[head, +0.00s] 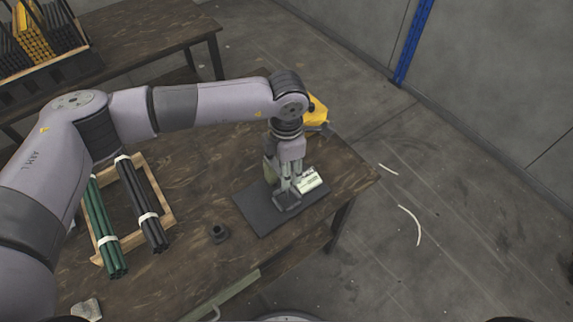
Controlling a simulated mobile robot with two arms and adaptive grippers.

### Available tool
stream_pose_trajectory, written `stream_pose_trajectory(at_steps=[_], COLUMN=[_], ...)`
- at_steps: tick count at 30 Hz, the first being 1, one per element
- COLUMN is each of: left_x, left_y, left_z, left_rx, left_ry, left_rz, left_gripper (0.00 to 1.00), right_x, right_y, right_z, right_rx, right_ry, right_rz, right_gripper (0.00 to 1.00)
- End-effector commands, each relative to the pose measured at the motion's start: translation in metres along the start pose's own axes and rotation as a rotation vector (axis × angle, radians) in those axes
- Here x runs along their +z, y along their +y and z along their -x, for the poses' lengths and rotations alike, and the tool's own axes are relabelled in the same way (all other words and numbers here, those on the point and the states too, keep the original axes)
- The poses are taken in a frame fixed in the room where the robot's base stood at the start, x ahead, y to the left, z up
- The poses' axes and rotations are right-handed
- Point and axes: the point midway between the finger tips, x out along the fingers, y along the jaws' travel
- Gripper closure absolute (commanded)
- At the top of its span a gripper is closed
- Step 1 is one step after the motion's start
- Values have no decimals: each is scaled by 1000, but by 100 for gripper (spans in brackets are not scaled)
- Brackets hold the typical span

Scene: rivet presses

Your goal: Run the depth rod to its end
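My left gripper (289,184) points down over a dark mat (258,213) near the right end of the wooden table. Its fingers are small and overlap dark parts below them, so I cannot tell whether they are open or shut. A grey-green upright part (270,168), perhaps of a press, stands just left of the gripper, mostly hidden by it. A white labelled block (310,180) is just right of the fingers. I cannot make out a depth rod. My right gripper is not in view.
A yellow object (317,111) is behind my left wrist. A wooden tray (168,215) holds green rods (101,225) and black rods (142,203) at left. A small dark round part (219,233) stands before the mat. A grey lump (87,309) lies front left.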

Motion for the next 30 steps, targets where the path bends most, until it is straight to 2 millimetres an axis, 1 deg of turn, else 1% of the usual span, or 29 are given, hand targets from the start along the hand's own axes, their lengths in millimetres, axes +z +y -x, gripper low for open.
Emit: stream_pose_trajectory(at_steps=[3, 10, 27, 30], left_x=[0, 0, 0, 0], left_y=[0, 0, 0, 0], left_z=[-4, -4, -4, -4], left_rx=[0, 1, 0, 0], left_ry=[0, 0, 0, 0], left_rz=[0, 0, 0, 0], left_gripper=[62, 62, 100, 100], right_x=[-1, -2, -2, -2], right_y=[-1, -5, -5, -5], right_z=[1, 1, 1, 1], right_rx=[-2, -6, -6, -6], right_ry=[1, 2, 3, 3], right_rz=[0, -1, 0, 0], right_gripper=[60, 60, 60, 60])
